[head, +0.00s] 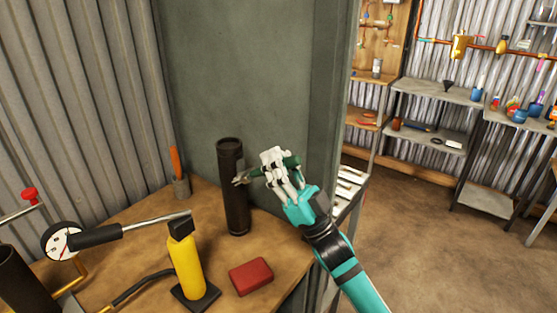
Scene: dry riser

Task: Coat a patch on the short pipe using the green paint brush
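The short pipe (232,205) is black and stands upright on the wooden bench, near the grey-green panel. My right gripper (272,172) is just right of the pipe's upper part, shut on the green paint brush (291,161). The brush's green handle shows beyond the white fingers, and its head points left across the pipe's upper side. It overlaps the pipe in the head view; I cannot tell whether it touches. No coated patch can be made out on the pipe. My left gripper is not in view.
On the bench (135,215) are a yellow hand pump (186,265), a red block (250,277), a cup with an orange-handled tool (180,185) and a pressure gauge (62,241). The panel (240,80) stands close behind the pipe. Shelves (440,95) stand farther right beyond open floor.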

